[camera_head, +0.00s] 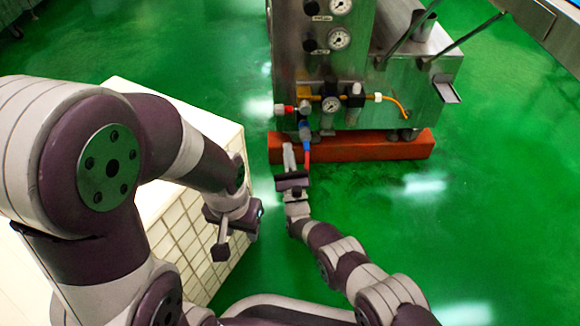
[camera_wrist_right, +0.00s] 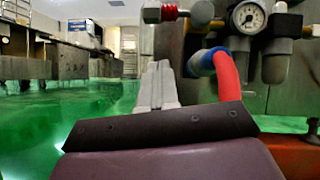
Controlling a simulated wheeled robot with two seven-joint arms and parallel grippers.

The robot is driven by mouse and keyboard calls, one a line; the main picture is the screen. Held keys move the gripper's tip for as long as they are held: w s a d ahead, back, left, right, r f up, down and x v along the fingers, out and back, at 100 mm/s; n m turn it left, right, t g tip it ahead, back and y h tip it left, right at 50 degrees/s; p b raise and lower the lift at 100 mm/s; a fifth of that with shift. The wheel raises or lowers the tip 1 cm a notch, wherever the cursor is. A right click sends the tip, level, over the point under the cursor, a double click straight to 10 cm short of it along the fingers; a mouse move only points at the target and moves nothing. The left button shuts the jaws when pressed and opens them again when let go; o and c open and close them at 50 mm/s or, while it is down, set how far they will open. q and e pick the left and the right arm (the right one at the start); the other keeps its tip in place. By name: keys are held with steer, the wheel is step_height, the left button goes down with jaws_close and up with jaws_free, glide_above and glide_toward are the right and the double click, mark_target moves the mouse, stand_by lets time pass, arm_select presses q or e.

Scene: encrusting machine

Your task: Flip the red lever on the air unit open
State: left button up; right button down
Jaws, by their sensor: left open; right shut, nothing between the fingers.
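The air unit (camera_head: 328,102) is on the front of the steel machine, with a round gauge and bowls. A short red part (camera_head: 289,109), which looks like the lever, sticks out at its left; it also shows at the top of the right wrist view (camera_wrist_right: 169,13). A red hose (camera_head: 307,152) hangs from a blue fitting below it. My right gripper (camera_head: 289,150) is shut and empty, below the red part and left of the hose; its fingers (camera_wrist_right: 158,78) point up toward the unit with a gap. My left gripper (camera_head: 238,228) is open and empty, beside the white block.
An orange-red beam (camera_head: 380,149) lies under the machine, close to my right gripper. A white tiled block (camera_head: 212,240) stands at the left, near my left arm. The green floor to the right is clear.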

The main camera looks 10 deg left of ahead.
mark_target(292, 108)
arm_select(q)
step_height(292, 108, down, 2)
steer(key=shift+f+b, duration=0.25)
steer(key=shift+b, duration=0.5)
arm_select(e)
steer(key=w+a+r, duration=0.2)
steer(key=w+r, duration=0.1)
steer(key=r, duration=0.3)
steer(key=shift+w+a, duration=0.15)
steer(key=shift+w, duration=0.1)
